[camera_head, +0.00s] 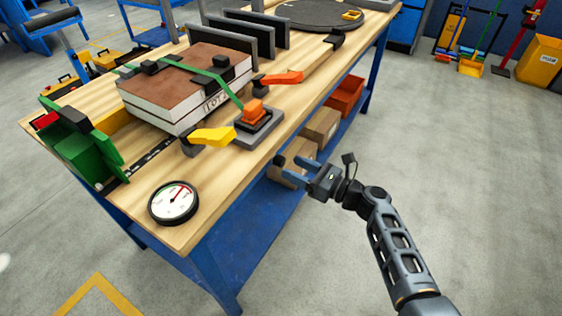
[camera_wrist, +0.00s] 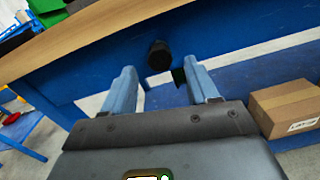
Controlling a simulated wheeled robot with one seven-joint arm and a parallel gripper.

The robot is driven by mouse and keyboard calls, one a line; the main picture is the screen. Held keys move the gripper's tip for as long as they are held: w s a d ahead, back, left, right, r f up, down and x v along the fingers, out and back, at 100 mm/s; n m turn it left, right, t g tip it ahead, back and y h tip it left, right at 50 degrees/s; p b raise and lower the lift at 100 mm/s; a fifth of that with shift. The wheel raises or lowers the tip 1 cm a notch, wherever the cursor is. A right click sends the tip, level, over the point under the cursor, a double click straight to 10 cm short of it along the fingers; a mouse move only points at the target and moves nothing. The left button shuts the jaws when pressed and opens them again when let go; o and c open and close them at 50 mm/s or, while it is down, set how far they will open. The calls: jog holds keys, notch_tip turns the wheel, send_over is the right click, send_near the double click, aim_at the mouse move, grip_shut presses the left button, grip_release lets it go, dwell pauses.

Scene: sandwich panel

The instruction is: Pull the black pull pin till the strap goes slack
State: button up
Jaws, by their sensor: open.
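The black pull pin (camera_wrist: 159,55) shows as a round dark knob on the blue front side of the bench, below the wooden edge. In the head view it is a small dark knob (camera_head: 280,160) just beyond my fingertips. My gripper (camera_head: 299,170) is open and empty, off the bench's front side. In the wrist view its two blue fingers (camera_wrist: 160,72) point at the bench with the knob between and beyond them. The green strap (camera_head: 222,82) runs straight and taut-looking over a brown-topped panel stack (camera_head: 188,83) to an orange-topped block (camera_head: 254,112).
A yellow lever (camera_head: 213,136) and an orange lever (camera_head: 282,78) sit near the bench's front edge. A round gauge (camera_head: 174,203) lies at the near corner. Cardboard boxes (camera_head: 320,127) stand on the blue lower shelf.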

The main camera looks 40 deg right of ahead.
aim_at(283, 163)
jog(key=shift+x, duration=2.65)
jog(key=shift+c, duration=0.3)
grip_shut()
